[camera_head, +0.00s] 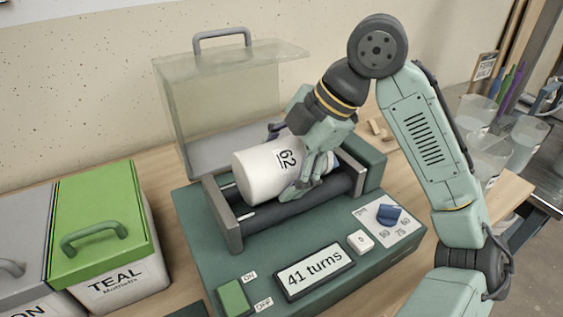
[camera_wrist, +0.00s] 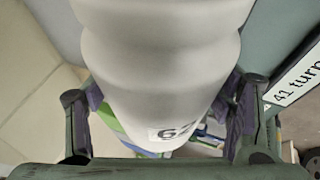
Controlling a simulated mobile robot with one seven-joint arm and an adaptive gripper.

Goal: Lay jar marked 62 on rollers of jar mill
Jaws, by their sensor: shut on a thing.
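The white jar marked 62 (camera_head: 262,172) lies on its side, level, over the rollers of the jar mill (camera_head: 190,222). Its number faces up in the head view. My gripper (camera_head: 299,158) is shut around the jar, one finger on each side. In the wrist view the jar (camera_wrist: 155,65) fills the middle between my fingers (camera_wrist: 165,95). The dark front roller (camera_head: 305,207) shows just below the jar. The back roller is mostly hidden. I cannot tell whether the jar touches the rollers.
A clear cover with a grey handle (camera_head: 222,38) stands behind the mill. The mill's front has a display reading 41 turns (camera_head: 314,270), a green switch (camera_head: 233,297) and a blue knob (camera_head: 389,214). A green-lidded TEAL bucket (camera_head: 105,215) stands left. Clear beakers (camera_head: 525,142) stand right.

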